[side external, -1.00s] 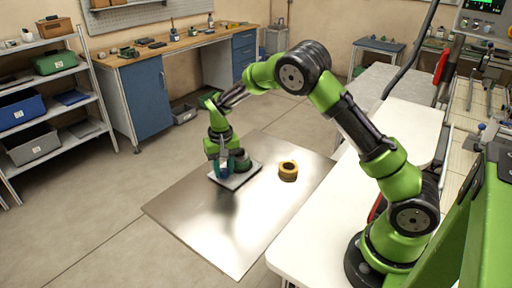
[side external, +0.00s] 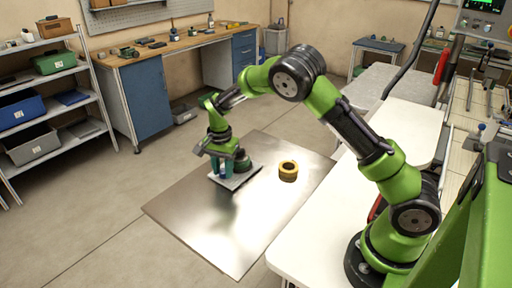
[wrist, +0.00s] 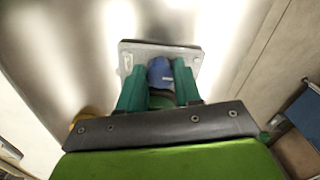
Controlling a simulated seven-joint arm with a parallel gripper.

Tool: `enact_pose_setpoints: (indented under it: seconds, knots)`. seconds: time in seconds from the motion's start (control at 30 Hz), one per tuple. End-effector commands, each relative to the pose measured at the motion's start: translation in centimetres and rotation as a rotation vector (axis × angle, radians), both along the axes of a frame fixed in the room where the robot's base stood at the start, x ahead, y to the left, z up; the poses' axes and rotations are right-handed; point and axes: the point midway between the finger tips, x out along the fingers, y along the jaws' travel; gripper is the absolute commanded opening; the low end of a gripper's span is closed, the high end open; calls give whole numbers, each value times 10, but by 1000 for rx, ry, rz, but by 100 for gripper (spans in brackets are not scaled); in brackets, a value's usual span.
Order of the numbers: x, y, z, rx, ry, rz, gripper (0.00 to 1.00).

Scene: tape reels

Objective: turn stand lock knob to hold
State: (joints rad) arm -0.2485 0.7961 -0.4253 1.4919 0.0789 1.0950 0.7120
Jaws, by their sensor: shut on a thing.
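The stand has a flat pale grey plate (side external: 222,183) lying on the metal sheet; its plate also shows in the wrist view (wrist: 126,62). The blue lock knob (wrist: 160,72) sits on it between my fingers. My gripper (side external: 220,171) points down over the stand. In the wrist view, the green-teal fingers of my gripper (wrist: 158,78) are on both sides of the knob, shut on it. A dark green reel (side external: 243,160) stands on the plate, right of my fingers. The knob's pointer and any markings cannot be made out.
A yellow and black tape reel (side external: 288,171) lies on the metal sheet (side external: 215,225), right of the stand. The front of the sheet is clear. A white table (side external: 320,240) is at the right; shelves (side external: 60,105) and a workbench (side external: 145,90) stand behind.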

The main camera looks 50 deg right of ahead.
Motion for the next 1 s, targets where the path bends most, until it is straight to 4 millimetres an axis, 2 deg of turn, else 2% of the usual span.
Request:
enact_pose_setpoints:
  seconds: [0.63,0.67,0.7,1.0]
  knots:
    - [1,2,0,2,0,-46,3]
    - [1,2,0,2,0,-46,38]
    - [1,2,0,2,0,-46,44]
    - [1,1,1,1,-1,-45,44]
